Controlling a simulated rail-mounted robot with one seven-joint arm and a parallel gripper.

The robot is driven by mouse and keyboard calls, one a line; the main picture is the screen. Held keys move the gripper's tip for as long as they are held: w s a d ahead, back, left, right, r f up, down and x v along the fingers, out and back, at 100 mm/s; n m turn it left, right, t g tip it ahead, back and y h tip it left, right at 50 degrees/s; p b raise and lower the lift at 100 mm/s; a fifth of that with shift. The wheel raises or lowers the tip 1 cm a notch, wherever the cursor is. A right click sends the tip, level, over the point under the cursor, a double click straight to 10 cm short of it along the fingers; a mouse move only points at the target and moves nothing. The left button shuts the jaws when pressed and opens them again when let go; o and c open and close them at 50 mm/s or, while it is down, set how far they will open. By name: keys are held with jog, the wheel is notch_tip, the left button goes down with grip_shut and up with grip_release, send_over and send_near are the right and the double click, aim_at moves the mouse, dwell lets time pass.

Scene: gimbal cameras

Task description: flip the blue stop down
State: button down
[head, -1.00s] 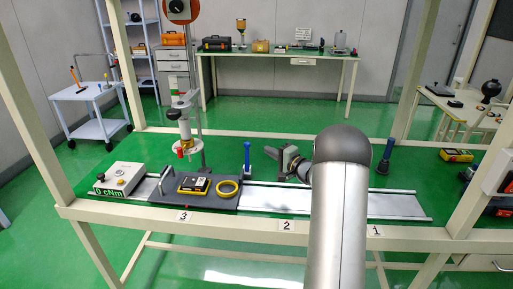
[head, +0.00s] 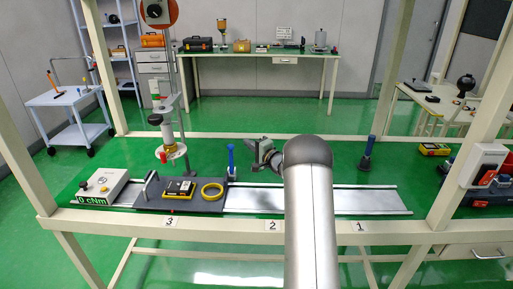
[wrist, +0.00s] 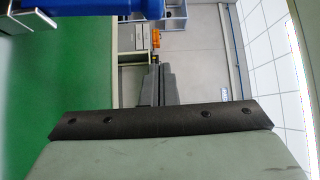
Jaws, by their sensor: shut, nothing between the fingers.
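In the wrist view the fingers (wrist: 159,85) are together and empty. A blue surface (wrist: 75,8) shows at the top left there, cut off by the frame; I cannot tell what it is.
A metal rail (head: 330,200) runs along the bench, with a dark carriage (head: 150,195) holding a yellow ring (head: 212,190). A vertical stand (head: 170,135) rises behind it. A control box (head: 100,186) reading 0 cNm sits at the left. Cream frame posts flank the bench.

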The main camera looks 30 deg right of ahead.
aim_at(231, 159)
jog(key=shift+w+a+p, duration=0.2)
jog(key=shift+a+p, duration=0.2)
jog(key=shift+a, duration=0.65)
jog(key=shift+w+a+p, duration=0.2)
jog(key=shift+a+p, duration=0.2)
jog(key=shift+a, duration=0.6)
jog(key=shift+f+b, duration=0.1)
jog(key=shift+b, duration=0.2)
jog(key=b, duration=0.2)
jog(key=shift+s+a+n+t+b, duration=0.15)
jog(key=shift+s+n+t+b, duration=0.15)
jog(key=shift+s+b, duration=0.1)
